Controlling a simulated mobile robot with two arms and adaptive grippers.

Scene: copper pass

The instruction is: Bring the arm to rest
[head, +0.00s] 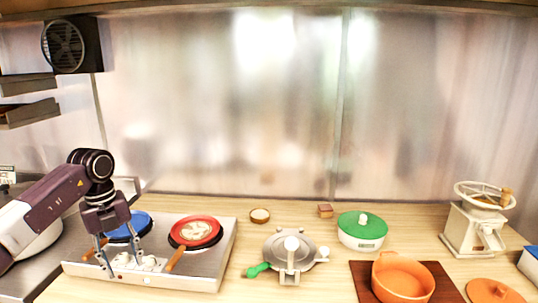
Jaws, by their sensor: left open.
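My left gripper (122,262) comes in from the left on a dark purple arm. It points down with its two fingers spread apart and nothing between them. It hangs in front of the left part of a steel two-burner stove (200,277). A blue pan (134,226) on the left burner is partly hidden behind the gripper. A red pan (195,231) with pale food in it sits on the right burner, and its wooden handle (175,260) points toward the front. My right gripper is not in view.
A metal press (290,247) with a green handle stands mid-counter. Right of it are a white pot with a green lid (362,226), an orange pot (402,277) on a brown board, an orange lid (494,291) and a cream grinder (474,232). A steel wall closes the back.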

